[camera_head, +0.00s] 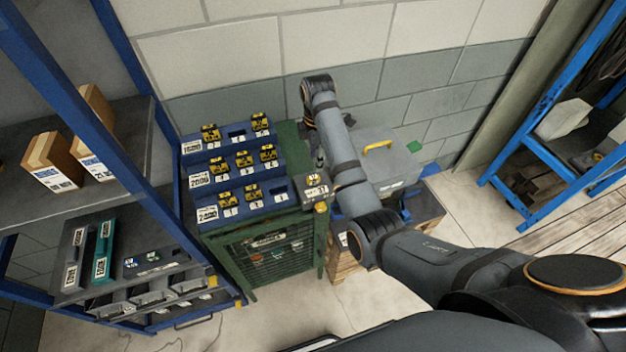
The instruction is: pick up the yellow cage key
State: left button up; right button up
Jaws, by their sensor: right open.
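A small yellow item (320,207), which looks like the cage key, is at the front right top corner of the green mesh cage (262,290), just below a grey block with a number label (316,187). It is too small to make out its shape. My right arm comes in from the right and bends over the cage top. My right gripper (319,160) is mostly hidden by its arm. It is open, above and behind the yellow item, and apart from it. My left gripper is out of view.
Blue stepped racks (243,205) with yellow-and-black pieces stand on the cage. A grey case with a yellow handle (385,160) sits on a wooden crate to the right. A blue-framed shelf (60,240) with boxes is at the left. Another blue rack (545,165) is at the right.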

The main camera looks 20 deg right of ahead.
aim_at(313, 177)
jog(key=w+f+n+b, duration=0.1)
jog(key=b, duration=0.2)
jog(key=shift+f+b, duration=0.2)
jog(key=shift+b, duration=0.1)
jog(key=shift+w+a+f+p, duration=0.1)
jog(key=shift+a+f+p, duration=0.05)
jog(key=shift+f+p, duration=0.65)
jog(key=shift+f, duration=0.1)
jog(key=shift+s+f+p, duration=0.25)
jog(key=shift+f+p, duration=0.5)
jog(key=shift+p, duration=0.4)
notch_tip(313, 177, down, 3)
jog(key=shift+s+a+r+p, duration=0.1)
jog(key=shift+p, duration=0.3)
jog(key=shift+f, duration=0.45)
grip_shut()
